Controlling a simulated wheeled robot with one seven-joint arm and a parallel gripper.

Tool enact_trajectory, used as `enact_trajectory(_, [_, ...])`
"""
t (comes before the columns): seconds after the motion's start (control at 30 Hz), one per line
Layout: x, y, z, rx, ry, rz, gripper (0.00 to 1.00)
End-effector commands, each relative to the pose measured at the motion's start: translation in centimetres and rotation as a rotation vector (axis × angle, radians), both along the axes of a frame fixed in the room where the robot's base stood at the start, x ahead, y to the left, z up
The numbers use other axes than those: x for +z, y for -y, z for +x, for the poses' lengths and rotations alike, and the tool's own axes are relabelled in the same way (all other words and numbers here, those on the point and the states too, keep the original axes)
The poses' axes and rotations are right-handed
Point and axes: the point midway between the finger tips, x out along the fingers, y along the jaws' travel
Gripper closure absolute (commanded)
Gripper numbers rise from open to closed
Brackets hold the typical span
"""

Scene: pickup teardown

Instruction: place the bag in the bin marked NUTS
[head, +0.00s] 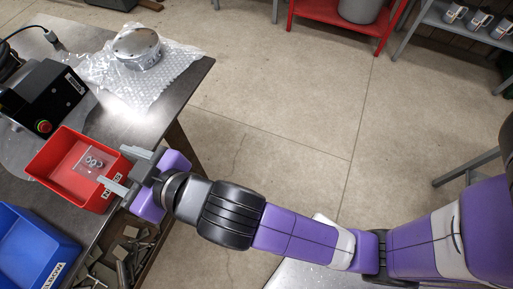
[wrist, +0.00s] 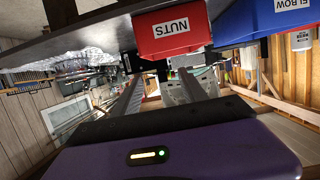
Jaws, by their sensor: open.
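The bag (head: 93,161) is small and clear, with several metal rings or nuts showing in it. It lies inside the red bin (head: 58,149) on the bench in the head view. The bin's front label (wrist: 169,28) reads NUTS in the wrist view. My gripper (head: 112,164) is open and empty at the bin's right side, its two fingers apart and pointing toward the bag. In the wrist view the fingers (wrist: 160,77) also stand apart with nothing held. The bag is not visible in the wrist view.
A blue bin (head: 35,245) marked ELBOW sits in front of the red one. A black box with a red button (head: 45,100) and a round metal part (head: 136,47) on bubble wrap (head: 95,68) are behind. Open floor lies right of the bench.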

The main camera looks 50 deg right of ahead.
Motion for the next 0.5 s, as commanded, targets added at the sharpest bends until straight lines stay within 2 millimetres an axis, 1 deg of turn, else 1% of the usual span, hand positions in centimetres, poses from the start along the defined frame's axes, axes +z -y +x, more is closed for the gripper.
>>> enact_trajectory(0.03, [-1.5,1.2,-0.9,-0.006,-0.011,-0.006,0.5])
enact_trajectory(0.17, [-4.5,4.3,-4.0,-0.019,-0.013,-0.012,0.5])
enact_trajectory(0.2, [-5.3,5.3,-5.1,-0.023,-0.012,-0.012,0.5])
enact_trajectory(0.33, [-7.3,8.3,-9.0,-0.045,-0.011,-0.009,0.5])
enact_trajectory(0.47, [-8.5,11.0,-13.2,-0.077,-0.008,-0.003,0.5])
enact_trajectory(0.5, [-8.8,11.8,-14.6,-0.088,-0.007,-0.001,0.5])
